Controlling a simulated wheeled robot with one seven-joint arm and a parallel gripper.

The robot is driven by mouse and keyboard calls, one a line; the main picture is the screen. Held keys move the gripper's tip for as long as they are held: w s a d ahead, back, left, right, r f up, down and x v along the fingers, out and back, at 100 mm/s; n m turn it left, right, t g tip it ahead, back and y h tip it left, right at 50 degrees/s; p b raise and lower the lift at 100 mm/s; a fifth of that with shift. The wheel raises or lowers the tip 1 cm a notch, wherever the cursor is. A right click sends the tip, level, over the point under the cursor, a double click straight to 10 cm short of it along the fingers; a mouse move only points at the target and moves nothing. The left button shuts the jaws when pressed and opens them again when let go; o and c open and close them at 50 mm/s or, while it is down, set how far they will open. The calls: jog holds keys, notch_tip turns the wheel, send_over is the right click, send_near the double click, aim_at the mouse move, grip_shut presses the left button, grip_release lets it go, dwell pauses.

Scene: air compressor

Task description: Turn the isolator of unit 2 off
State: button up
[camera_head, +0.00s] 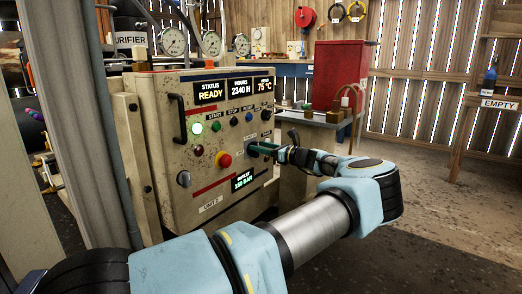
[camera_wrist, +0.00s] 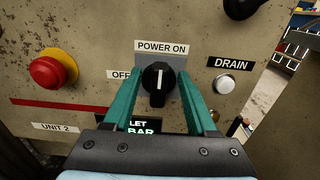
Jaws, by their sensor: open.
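The unit 2 isolator is a round black rotary knob (camera_wrist: 158,84) on a grey plate (camera_wrist: 158,50) under a POWER ON label (camera_wrist: 161,47). Its white mark stands upright towards that label. An OFF label (camera_wrist: 118,74) is to its left, partly hidden by a finger. My gripper (camera_wrist: 161,76) is open, with one teal finger on each side of the knob; gaps show, and I cannot tell any contact. In the head view my gripper (camera_head: 263,149) is at the right part of the cream UNIT 2 panel (camera_head: 160,205), and it hides the knob there.
A red emergency button (camera_wrist: 50,70) is left of the knob. A DRAIN button (camera_wrist: 224,84) is close to the right finger. A display (camera_head: 244,181) lit green is below. A red cabinet (camera_head: 340,75) stands behind; the floor (camera_head: 450,235) at right is free.

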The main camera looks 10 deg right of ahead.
grip_shut()
dwell(0.5)
